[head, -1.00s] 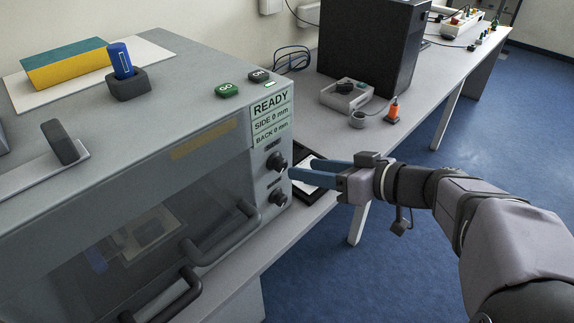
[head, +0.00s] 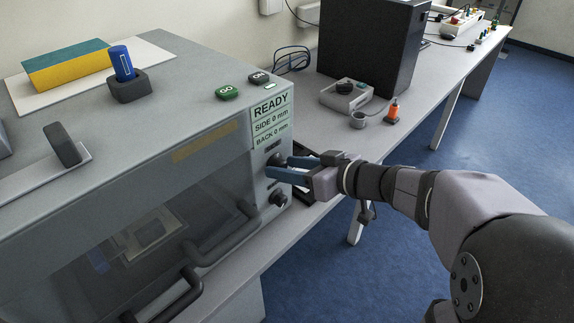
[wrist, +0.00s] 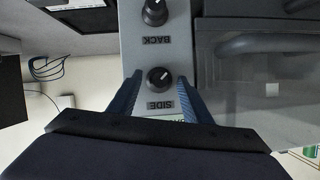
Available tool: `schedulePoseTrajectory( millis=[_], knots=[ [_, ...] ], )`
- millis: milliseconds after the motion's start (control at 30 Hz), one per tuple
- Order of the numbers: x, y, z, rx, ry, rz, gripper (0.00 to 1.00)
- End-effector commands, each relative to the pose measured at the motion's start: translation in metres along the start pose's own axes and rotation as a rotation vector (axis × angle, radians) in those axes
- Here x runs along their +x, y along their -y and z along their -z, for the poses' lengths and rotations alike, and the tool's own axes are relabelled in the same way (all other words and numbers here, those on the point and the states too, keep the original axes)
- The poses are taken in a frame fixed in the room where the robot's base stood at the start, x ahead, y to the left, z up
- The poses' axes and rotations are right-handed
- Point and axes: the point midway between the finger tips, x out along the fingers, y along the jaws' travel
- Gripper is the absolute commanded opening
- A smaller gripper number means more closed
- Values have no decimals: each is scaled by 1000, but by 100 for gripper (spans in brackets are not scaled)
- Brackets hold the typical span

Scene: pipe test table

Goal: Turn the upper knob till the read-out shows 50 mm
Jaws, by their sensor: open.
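The upper knob (wrist: 159,79) is round and black, with a pale pointer line and the label SIDE, on the grey front panel of the machine. In the head view my gripper partly hides this knob (head: 274,159). My gripper (head: 279,167) is open at the panel. In the wrist view its two blue fingers lie on either side of the upper knob, with gaps visible between. The read-out (head: 271,120) shows READY, SIDE 0 mm and BACK 0 mm.
The lower knob (wrist: 154,12), labelled BACK, sits below the upper one, also in the head view (head: 278,197). A dark door handle (head: 222,236) is to the left. A black box (head: 370,45) and an orange-topped item (head: 394,110) stand on the bench behind.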

Motion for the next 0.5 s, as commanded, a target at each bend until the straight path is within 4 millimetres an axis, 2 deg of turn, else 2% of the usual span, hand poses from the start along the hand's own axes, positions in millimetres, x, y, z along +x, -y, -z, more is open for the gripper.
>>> schedulePoseTrajectory(
  millis=[367,500],
  knots=[
    [5,0,0,-1,0,-2,45],
    [5,0,0,-1,0,-1,11]
  ],
)
